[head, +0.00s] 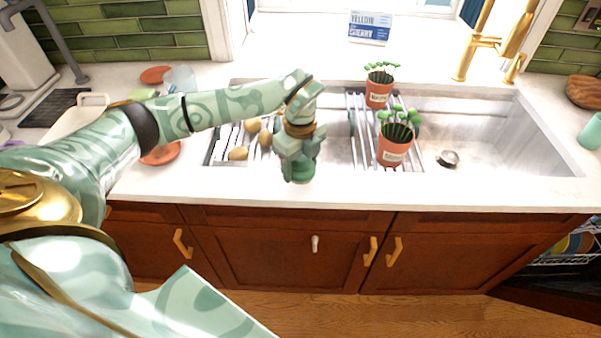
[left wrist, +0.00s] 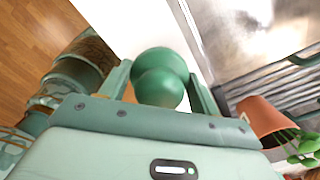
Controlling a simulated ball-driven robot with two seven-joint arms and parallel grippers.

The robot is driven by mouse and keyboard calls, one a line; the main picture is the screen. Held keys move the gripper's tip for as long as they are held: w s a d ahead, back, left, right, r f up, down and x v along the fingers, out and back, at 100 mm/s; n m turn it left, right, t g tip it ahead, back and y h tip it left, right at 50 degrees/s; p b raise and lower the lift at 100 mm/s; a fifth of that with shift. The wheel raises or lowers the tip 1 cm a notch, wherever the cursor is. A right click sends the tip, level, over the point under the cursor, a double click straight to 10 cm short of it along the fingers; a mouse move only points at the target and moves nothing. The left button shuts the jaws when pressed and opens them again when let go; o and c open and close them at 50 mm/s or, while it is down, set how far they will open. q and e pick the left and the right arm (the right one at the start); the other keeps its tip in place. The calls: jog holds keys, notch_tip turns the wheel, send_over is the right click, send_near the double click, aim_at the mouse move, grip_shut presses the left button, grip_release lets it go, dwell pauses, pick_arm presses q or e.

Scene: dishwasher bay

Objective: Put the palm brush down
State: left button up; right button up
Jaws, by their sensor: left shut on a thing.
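In the left wrist view, the brush's round green knob (left wrist: 160,70) sits between the two fingers of my left gripper (left wrist: 160,92). The bristles cannot be made out. My right gripper is in neither view.
The white counter (head: 420,188) runs along the sink's front. Two potted plants (head: 394,145) (head: 378,92) stand on a rack across the sink. Several potatoes (head: 238,153) lie in a rack at left. The right basin (head: 490,125) is empty.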

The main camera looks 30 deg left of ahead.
aim_at(300, 173)
pick_arm(q)
jog(key=shift+f, duration=1.5)
jog(key=shift+f, duration=0.1)
jog(key=o, duration=0.9)
notch_tip(300, 173, up, 12)
jog(key=shift+r+p, duration=0.15)
jog(key=shift+p, duration=0.7)
